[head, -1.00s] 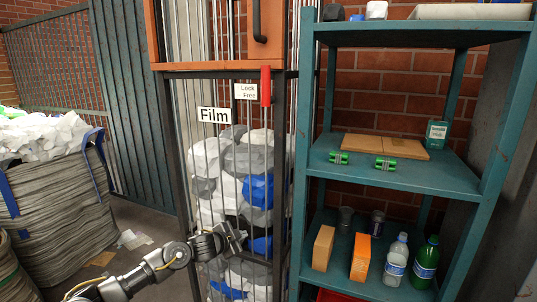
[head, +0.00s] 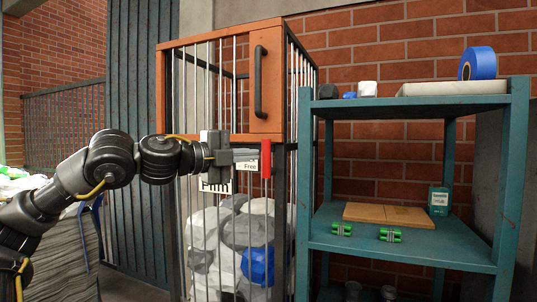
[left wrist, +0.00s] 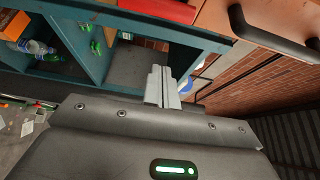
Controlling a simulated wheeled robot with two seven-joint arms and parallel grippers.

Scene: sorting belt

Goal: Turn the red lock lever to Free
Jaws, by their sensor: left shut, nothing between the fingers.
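The red lock lever (head: 266,160) is upright on the front of the film cage, beside the white Lock/Free label (head: 248,167). "Free" can be read; the "Lock" line is hidden behind my gripper. My left gripper (head: 252,155) is shut and empty. Its fingertips are just left of the lever's upper half in the head view; I cannot tell whether they touch it. In the left wrist view the closed fingers (left wrist: 162,86) point away from the camera, and a red piece (left wrist: 160,9), likely the lever, is at the top edge. My right gripper is not in view.
The cage has an orange upper door with a black handle (head: 260,82) and bars holding white, grey and blue film. The Film sign (head: 214,187) is partly covered by my gripper. A teal shelf (head: 400,252) stands close on the right with a cardboard piece and green cylinders.

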